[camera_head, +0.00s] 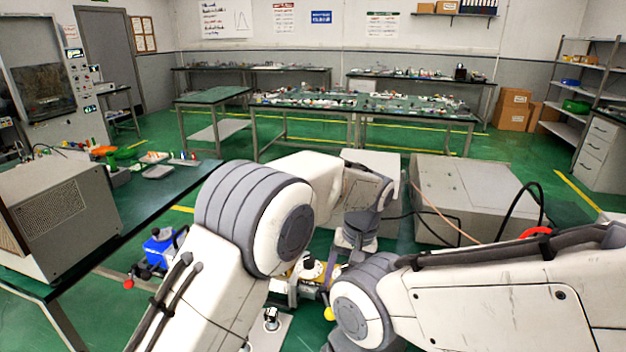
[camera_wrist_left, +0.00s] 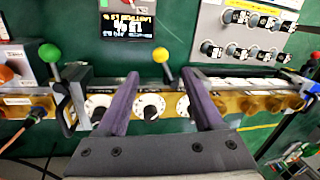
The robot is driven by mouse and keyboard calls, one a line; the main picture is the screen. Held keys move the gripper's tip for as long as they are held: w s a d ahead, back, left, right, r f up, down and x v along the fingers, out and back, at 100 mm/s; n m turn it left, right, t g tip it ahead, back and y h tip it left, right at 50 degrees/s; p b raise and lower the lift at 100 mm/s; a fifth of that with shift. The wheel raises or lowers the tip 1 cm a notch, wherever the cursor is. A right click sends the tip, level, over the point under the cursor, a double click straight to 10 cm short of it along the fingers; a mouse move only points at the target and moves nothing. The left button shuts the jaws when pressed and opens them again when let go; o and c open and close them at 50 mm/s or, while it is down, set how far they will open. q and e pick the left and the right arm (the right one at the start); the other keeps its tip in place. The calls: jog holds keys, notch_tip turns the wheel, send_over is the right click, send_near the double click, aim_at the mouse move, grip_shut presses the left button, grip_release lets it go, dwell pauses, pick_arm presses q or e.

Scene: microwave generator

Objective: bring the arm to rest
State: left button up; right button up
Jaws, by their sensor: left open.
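My left gripper (camera_wrist_left: 162,88) is open in the left wrist view, with its two purple-grey fingers apart and nothing between the tips. Beyond the fingers is a brass-coloured waveguide bench (camera_wrist_left: 70,103) with white round dials; one dial (camera_wrist_left: 150,106) shows between the fingers. I cannot tell whether the fingers touch the bench.
A yellow-knobbed lever (camera_wrist_left: 161,56) and a green-knobbed lever (camera_wrist_left: 50,54) stand up from the bench. Behind are a small display (camera_wrist_left: 127,26) and a grey panel with several knobs (camera_wrist_left: 245,32). A grey box (camera_head: 62,212) is on the left table; another grey box (camera_head: 470,195) is right of centre.

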pick_arm(q)
jog(key=s+a+r+m+h, duration=0.1)
jog(key=s+a, duration=0.3)
jog(key=s, duration=0.5)
jog(key=s+a+r+m+h, duration=0.1)
jog(key=s+a+r+m, duration=0.1)
jog(key=s+a, duration=0.3)
jog(key=s+a+r+m+h, duration=0.1)
jog(key=s+a+m, duration=0.2)
jog(key=s, duration=1.1)
jog(key=shift+a+r, duration=0.25)
jog(key=shift+a, duration=0.7)
